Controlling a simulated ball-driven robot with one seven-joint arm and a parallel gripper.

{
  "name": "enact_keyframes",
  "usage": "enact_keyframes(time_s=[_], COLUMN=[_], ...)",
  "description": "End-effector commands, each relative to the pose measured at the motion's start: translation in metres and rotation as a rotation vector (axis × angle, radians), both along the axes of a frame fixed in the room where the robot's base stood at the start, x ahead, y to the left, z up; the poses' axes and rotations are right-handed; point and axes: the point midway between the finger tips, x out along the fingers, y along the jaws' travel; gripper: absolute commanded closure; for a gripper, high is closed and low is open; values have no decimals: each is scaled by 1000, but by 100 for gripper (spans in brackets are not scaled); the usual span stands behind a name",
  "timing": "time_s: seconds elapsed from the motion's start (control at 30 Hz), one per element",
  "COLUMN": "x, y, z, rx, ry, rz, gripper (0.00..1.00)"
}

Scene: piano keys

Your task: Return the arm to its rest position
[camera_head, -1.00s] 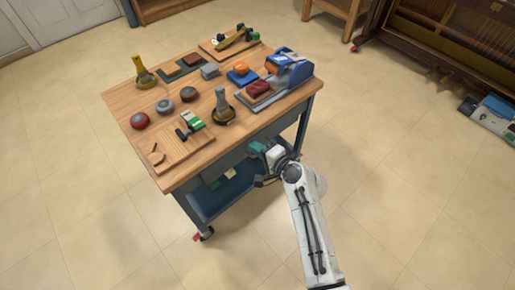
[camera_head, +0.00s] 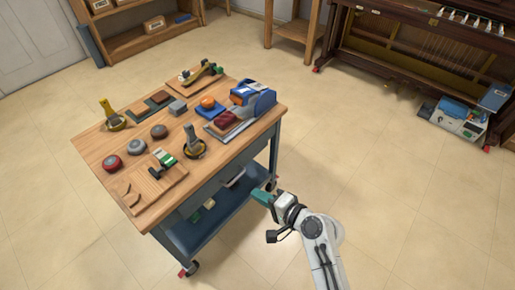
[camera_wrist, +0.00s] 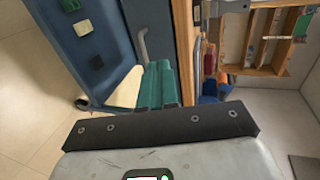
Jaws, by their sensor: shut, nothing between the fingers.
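My gripper (camera_head: 264,197) is at the end of my white arm, low beside the right side of the work cart (camera_head: 204,200) in the head view. Its green fingers are together with nothing between them. In the wrist view the green fingers (camera_wrist: 159,85) point toward the cart's blue frame (camera_wrist: 85,45) and a grey handle. I cannot tell from the pictures whether the fingertips touch the cart.
The wooden cart top holds several round knobs, a blue machine (camera_head: 252,100) and small blocks. An open upright piano (camera_head: 420,50) stands at the back right, with a toolbox (camera_head: 459,121) near it. A wooden shelf (camera_head: 135,35) is at the back.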

Motion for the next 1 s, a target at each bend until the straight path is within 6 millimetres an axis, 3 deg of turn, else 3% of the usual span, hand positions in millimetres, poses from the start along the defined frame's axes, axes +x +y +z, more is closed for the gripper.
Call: enact_keyframes(time_s=[0.2, 0.33, 0.5, 0.63, 0.8, 1.0], x=[-1, -25, -96, -157, -226, -291], y=[-1, -27, -101, -163, -224, -271], z=[-1, -14, -40, -46, -38, -17], rx=[-3, -148, -524, -795, -1032, -1197], ry=[-1, -20, -17, 48, 168, 316], rz=[1, 52, 189, 291, 385, 457], gripper=[100, 100, 100, 100, 100, 100])
